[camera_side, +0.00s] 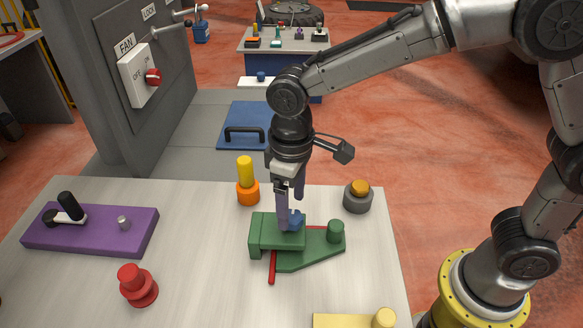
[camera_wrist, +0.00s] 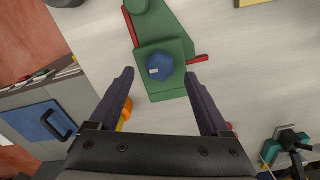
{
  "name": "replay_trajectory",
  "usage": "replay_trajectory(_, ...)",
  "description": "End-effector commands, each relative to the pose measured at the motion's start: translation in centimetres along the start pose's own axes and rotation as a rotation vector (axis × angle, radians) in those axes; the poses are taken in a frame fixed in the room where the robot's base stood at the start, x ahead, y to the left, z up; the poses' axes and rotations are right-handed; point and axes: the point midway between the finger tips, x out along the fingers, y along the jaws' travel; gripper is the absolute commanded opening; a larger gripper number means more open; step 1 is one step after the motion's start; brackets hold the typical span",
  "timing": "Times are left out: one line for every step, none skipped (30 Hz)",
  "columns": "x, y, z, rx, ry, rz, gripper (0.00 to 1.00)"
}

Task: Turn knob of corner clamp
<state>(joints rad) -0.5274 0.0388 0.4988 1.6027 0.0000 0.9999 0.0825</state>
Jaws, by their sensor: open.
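The green corner clamp (camera_side: 276,240) lies on the pale table, with red strips showing at its edges. Its blue knob (camera_side: 296,220) stands on top of the clamp's block. In the wrist view the blue knob (camera_wrist: 159,67) looks six-sided with a small light mark, on the green clamp (camera_wrist: 172,28). My gripper (camera_side: 290,210) points down at the knob in the side view, with one finger partly in front of it. In the wrist view my gripper (camera_wrist: 166,82) is open, with its fingers apart on either side of the knob. I cannot tell whether a finger touches it.
An orange holder with a yellow peg (camera_side: 247,182) and a grey button base with an orange top (camera_side: 358,197) stand behind the clamp. A red knob piece (camera_side: 137,285) and a purple board (camera_side: 92,231) are to the left. A yellow block (camera_side: 352,322) is at the front.

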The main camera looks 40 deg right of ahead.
Motion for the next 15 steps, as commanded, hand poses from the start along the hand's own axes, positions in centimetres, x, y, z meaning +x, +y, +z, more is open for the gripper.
replay_trajectory(-1.1,0.0,-0.1,0.0,0.005,0.0,0.81)
replay_trajectory(-1.8,0.0,-0.1,0.0,0.006,-0.001,0.81)
replay_trajectory(-2.7,0.0,-0.1,0.0,0.006,-0.001,0.81)
replay_trajectory(-3.4,0.0,-0.1,0.0,0.006,-0.001,0.81)
replay_trajectory(-4.1,0.0,-0.1,0.0,0.007,-0.001,0.81)
replay_trajectory(-4.9,0.0,-0.1,0.0,0.006,-0.001,0.81)
replay_trajectory(-5.6,0.0,-0.1,0.0,0.006,-0.001,0.81)
replay_trajectory(-6.2,0.0,-0.1,0.0,0.006,0.0,0.81)
replay_trajectory(-7.0,0.0,-0.1,0.0,0.006,0.0,0.81)
replay_trajectory(-7.6,0.0,-0.1,0.0,0.005,0.0,0.81)
replay_trajectory(-8.1,0.0,-0.1,0.0,0.006,0.0,0.81)
replay_trajectory(-8.8,0.0,-0.1,0.0,0.004,0.0,0.81)
replay_trajectory(-9.2,0.0,-0.1,0.0,0.004,0.0,0.81)
replay_trajectory(-9.6,0.0,-0.1,0.0,0.004,0.0,0.81)
replay_trajectory(-10.0,0.0,-0.1,0.0,0.004,0.0,0.81)
